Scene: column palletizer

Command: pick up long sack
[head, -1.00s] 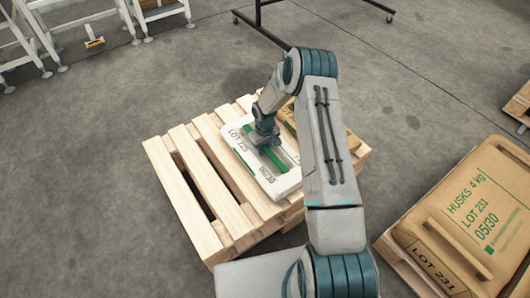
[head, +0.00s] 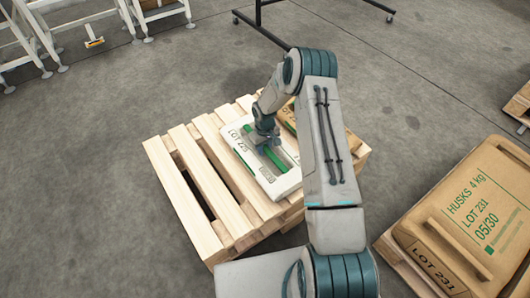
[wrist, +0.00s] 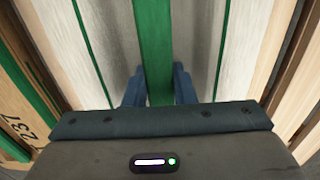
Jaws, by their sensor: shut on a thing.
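The long sack (head: 283,187) is white with a green raised strip along its middle and "LOT" printing. It lies flat on the slatted wooden pallet (head: 190,185), at the pallet's right side. My gripper (head: 264,143) is over the sack's middle, pointing down. In the wrist view, my gripper (wrist: 158,88) has its two blue fingers on either side of the green strip (wrist: 153,40), shut on it. The fingertips are partly hidden. I cannot tell any gap between sack and pallet.
A brown sack (head: 288,113) lies on the same pallet beside the white one, partly hidden by my arm. A large brown "HUSKS" sack (head: 470,215) lies on a pallet at right. A dark wheeled stand (head: 262,28) and white frames (head: 75,22) stand behind. The floor at left is clear.

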